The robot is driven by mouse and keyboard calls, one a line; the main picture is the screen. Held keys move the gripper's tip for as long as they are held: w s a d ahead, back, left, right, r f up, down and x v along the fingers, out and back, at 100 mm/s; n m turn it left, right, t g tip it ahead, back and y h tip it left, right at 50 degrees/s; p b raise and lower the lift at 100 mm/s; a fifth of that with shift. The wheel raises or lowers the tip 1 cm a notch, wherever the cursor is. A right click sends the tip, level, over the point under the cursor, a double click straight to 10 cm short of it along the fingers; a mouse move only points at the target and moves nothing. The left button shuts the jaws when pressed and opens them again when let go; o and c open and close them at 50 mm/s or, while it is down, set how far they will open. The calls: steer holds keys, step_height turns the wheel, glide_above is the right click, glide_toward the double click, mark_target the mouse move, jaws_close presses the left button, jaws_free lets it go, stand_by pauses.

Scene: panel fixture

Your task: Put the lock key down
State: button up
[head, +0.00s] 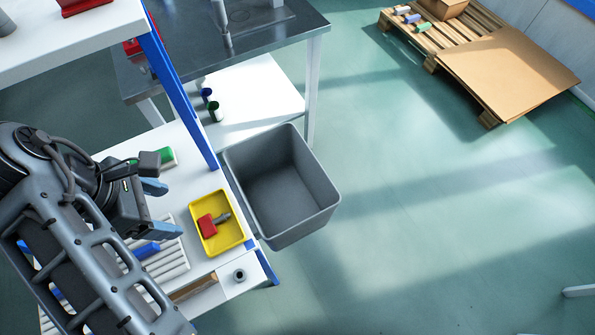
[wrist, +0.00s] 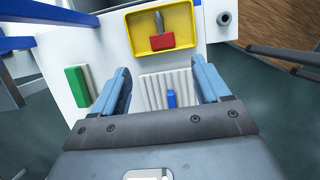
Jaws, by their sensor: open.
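The lock key (head: 208,226), with a red grip and a grey shaft, lies in the yellow tray (head: 241,239) on the white bench. In the wrist view the key (wrist: 162,41) lies in the same tray (wrist: 187,52), beyond the fingertips and apart from them. My gripper (head: 160,209) is open and empty, to the left of the tray in the head view. In the wrist view my gripper's two blue fingers (wrist: 163,78) are spread wide over the bench, with nothing between them touching either finger.
A white ribbed rack (wrist: 152,90) with a blue piece (wrist: 171,99) lies below my gripper. A green block (wrist: 78,88) is at its left. A dark ring (head: 239,275) sits near the bench corner. A grey bin (head: 320,205) stands beside the bench. Open floor lies right.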

steer(key=w+d+f+m+t, duration=0.2)
steer(key=w+d+f, duration=0.35)
steer(key=d, duration=0.45)
steer(key=w+d+f+m+t, duration=0.2)
steer(key=w+d+f, duration=0.2)
steer(key=w+d, duration=0.45)
steer(key=s+d+f+m+t+y, duration=0.1)
steer(key=s+d+f+m, duration=0.1)
steer(key=d, duration=0.7)
steer(key=s+d+f+m+t+y, duration=0.1)
steer(key=s+d+m+t, duration=0.1)
steer(key=d, duration=0.7)
steer(key=s+d+r+m+t+y, duration=0.1)
steer(key=s+d+m, duration=0.2)
steer(key=s+d, duration=0.3)
steer(key=s+d+r+m+t+y, duration=0.1)
steer(key=s+d+r+m, duration=0.15)
steer(key=s, duration=0.55)
steer(key=s+r+m+t+h, duration=0.1)
steer(key=s+r+m+t, duration=0.3)
steer(key=s+r+m, duration=0.6)
steer(key=s+r, duration=0.5)
steer(key=r, duration=0.1)
steer(key=shift+s+a+r+m, duration=0.2)
steer(key=shift+a+m, duration=0.05)
steer(key=shift+m, duration=0.1)
